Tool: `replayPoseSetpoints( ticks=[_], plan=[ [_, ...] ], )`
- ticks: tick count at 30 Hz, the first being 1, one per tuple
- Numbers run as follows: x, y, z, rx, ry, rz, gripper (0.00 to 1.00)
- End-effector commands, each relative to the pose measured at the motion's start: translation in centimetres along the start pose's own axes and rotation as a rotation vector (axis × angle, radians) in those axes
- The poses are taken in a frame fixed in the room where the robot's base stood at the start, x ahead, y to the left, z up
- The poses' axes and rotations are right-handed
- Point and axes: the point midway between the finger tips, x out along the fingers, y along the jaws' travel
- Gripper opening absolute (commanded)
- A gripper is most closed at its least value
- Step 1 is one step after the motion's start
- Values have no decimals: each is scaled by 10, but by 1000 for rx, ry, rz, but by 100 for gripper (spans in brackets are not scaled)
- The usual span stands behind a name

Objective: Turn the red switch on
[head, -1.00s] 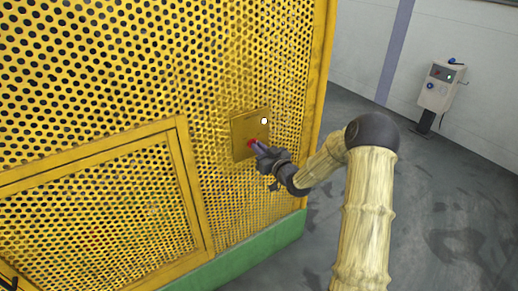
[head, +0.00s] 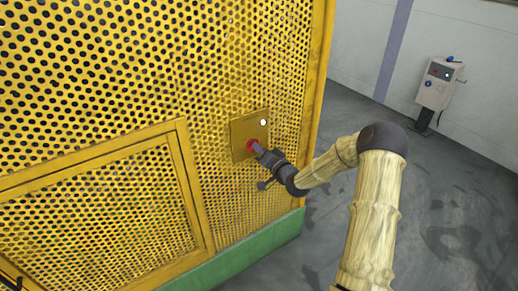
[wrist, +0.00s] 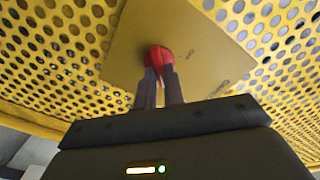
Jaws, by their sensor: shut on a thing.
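The red switch (head: 252,145) sits on a yellow plate (head: 239,127) fixed to the perforated yellow machine panel. In the wrist view the red switch (wrist: 158,56) shows between and beyond my fingertips, on the plate (wrist: 130,35). My gripper (head: 257,149) reaches the switch from the right in the head view. In the wrist view my gripper (wrist: 160,74) has its two fingers shut on the red switch. The fingers hide part of the switch, and its exact angle is hard to tell.
A white round light or button (head: 263,122) is at the plate's upper right. A framed mesh door (head: 100,215) is at lower left, above a green base (head: 250,254). A control box (head: 438,87) stands by the far wall. Grey floor is open at right.

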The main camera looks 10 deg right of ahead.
Motion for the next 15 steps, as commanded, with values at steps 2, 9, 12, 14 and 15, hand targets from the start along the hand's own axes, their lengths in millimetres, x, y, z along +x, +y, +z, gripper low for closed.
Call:
replayPoseSetpoints(
  ticks=[2, 9, 12, 14, 15],
  plan=[
    [0, 1, 0, 12, -2, 2, 0],
    [0, 1, 1, 18, -1, 2, 0],
    [0, 1, 1, 18, -1, 3, 0],
    [0, 1, 1, 18, -1, 3, 0],
    [0, 1, 1, 18, -1, 3, 18]
  ],
)
